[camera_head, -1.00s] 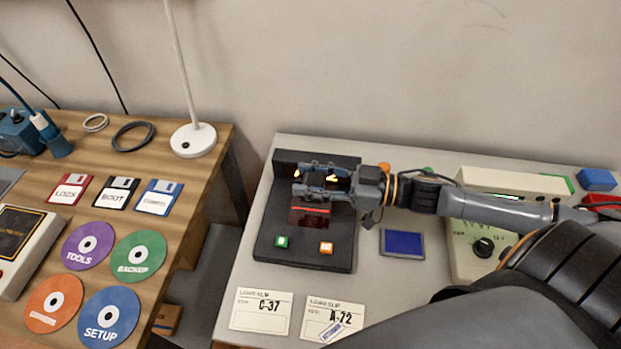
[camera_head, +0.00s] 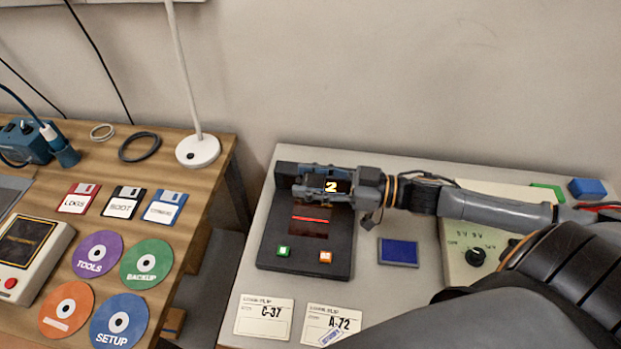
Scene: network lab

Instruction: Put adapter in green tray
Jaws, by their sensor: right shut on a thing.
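My right gripper (camera_head: 302,182) reaches in from the right over the black device, with its fingers pointing left. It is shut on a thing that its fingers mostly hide. I take this to be the adapter, but its shape and color cannot be made out; no other adapter shows. A green surface (camera_head: 549,190) at the back right, behind the beige meter, may be the green tray. Only a small part of it shows. My left gripper is not in view.
The black device (camera_head: 300,252) has a red light line, green and orange buttons, and a lit yellow "2". Right of it lie a blue pad (camera_head: 398,252) and a beige meter (camera_head: 465,273). A blue block (camera_head: 587,188) is behind. Paper cards (camera_head: 264,316) lie in front.

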